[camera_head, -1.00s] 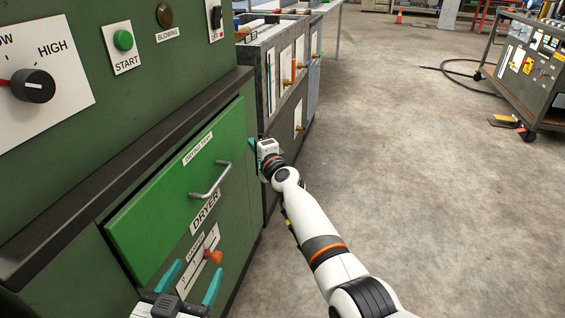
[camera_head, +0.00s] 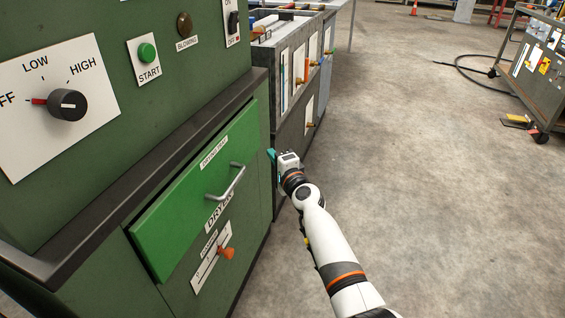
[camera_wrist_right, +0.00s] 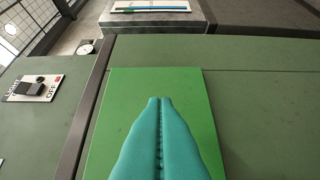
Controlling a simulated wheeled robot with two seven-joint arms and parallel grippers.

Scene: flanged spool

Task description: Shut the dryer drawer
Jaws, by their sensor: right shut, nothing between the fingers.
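The dryer drawer has a bright green front (camera_head: 185,215) with a metal handle (camera_head: 226,184), set in the dark green cabinet. It looks nearly flush with the cabinet, but I cannot tell whether a small gap remains. My right gripper (camera_head: 272,156) is beside the right end of the drawer front. In the right wrist view its teal fingers (camera_wrist_right: 160,99) are shut and empty, in front of the green drawer panel (camera_wrist_right: 120,90). I cannot tell whether they touch it. My left gripper is out of view.
Above the drawer are a dark ledge (camera_head: 150,155), a heat knob (camera_head: 67,104) and a green start button (camera_head: 147,52). An orange knob (camera_head: 227,253) is below it. A grey cart (camera_head: 540,75) stands at the far right.

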